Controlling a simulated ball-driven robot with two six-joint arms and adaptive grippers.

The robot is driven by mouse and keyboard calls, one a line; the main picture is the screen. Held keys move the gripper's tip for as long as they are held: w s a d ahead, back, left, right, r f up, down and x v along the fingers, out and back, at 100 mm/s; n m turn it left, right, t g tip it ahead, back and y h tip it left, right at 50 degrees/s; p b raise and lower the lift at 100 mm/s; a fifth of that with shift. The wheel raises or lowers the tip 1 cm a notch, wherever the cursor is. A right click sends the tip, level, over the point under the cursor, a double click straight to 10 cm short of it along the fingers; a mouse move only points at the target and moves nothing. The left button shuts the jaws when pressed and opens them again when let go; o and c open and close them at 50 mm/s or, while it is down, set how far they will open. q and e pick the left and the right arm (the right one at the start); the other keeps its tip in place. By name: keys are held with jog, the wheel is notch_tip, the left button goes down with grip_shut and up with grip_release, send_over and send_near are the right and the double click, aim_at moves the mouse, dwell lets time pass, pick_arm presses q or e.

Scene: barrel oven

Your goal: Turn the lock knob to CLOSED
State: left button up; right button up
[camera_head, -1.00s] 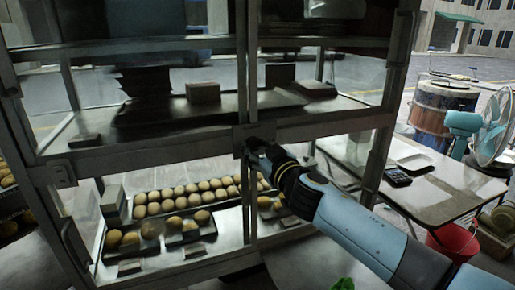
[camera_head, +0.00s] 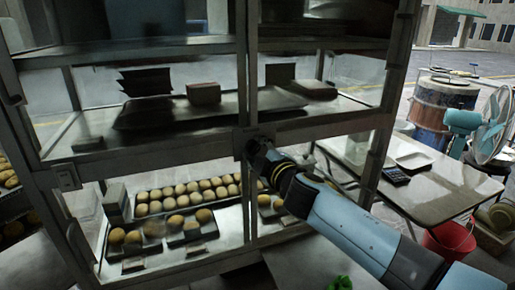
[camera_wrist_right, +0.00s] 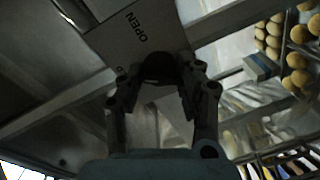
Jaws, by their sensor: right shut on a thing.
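The lock knob (camera_wrist_right: 160,68) is a dark round knob on a pale plate (camera_wrist_right: 136,34) marked OPEN in the right wrist view. Another mark on the plate is mostly hidden by my gripper. In the head view the plate sits where the cabinet's middle post meets its crossbar, and the knob is mostly behind my gripper. My right gripper (camera_head: 254,146) is at the plate. Its two fingers (camera_wrist_right: 160,92) are on either side of the knob and shut on it. The knob's exact angle is hard to read. My left gripper is not in view.
The glass-fronted cabinet (camera_head: 200,165) holds trays of round buns (camera_head: 188,188) below and boxes (camera_head: 203,93) above. At right stand a table (camera_head: 440,185) with a calculator (camera_head: 396,176), a barrel (camera_head: 443,105), a fan (camera_head: 490,130) and a red bucket (camera_head: 450,240).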

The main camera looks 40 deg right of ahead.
jog(key=n, duration=0.3)
jog(key=shift+h+p, duration=0.3)
jog(key=shift+p, duration=0.05)
jog(key=shift+a+f+n, duration=0.1)
jog(key=shift+n, duration=1.6)
jog(key=o, duration=1.2)
jog(key=shift+c, duration=0.2)
jog(key=shift+s, duration=0.1)
jog(key=v, duration=1.2)
jog(key=shift+a, duration=0.1)
